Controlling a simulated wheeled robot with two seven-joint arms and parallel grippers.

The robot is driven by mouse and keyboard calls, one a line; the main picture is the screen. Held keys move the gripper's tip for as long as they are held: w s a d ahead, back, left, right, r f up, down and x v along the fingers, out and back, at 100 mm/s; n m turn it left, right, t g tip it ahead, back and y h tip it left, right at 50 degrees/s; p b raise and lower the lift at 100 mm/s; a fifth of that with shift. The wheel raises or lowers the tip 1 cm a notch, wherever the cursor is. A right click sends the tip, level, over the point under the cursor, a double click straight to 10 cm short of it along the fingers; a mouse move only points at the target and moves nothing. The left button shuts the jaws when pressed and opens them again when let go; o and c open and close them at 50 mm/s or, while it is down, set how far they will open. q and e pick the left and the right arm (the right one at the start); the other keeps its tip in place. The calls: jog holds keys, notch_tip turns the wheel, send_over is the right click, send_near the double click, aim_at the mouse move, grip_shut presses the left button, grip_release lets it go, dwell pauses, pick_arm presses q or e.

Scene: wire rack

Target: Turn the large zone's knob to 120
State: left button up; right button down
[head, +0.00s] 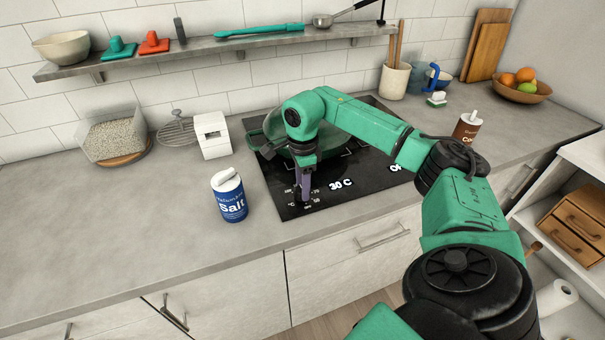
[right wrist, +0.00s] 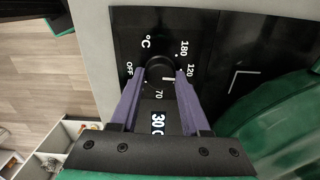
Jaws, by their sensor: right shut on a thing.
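The black cooktop (head: 285,205) is set into the counter. Its left display (head: 341,184) reads 30 C; the wrist view also shows this display (right wrist: 158,122). A round black knob (right wrist: 159,66) sits among printed marks OFF, 70, 120 and 180 with a °C sign. My right gripper (head: 303,196) points down at the front left of the cooktop. In the right wrist view its two purple fingers (right wrist: 158,78) are shut on the knob's sides. The fingers partly hide the dial, and I cannot surely read the knob's pointer. My left gripper is not in view.
A green see-through pot (head: 270,134) stands on the cooktop behind my gripper. A blue salt container (head: 229,198) stands left of the cooktop, with a white box (head: 211,135) behind it. A second display (head: 396,168) is partly hidden by my arm. The left front counter is clear.

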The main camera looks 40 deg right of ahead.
jog(key=shift+w+r+n, duration=0.1)
jog(key=shift+n, duration=0.3)
jog(key=shift+c, duration=1.9)
grip_release()
jog(key=shift+r, duration=0.4)
notch_tip(320, 180, up, 14)
jog(key=p, duration=0.1)
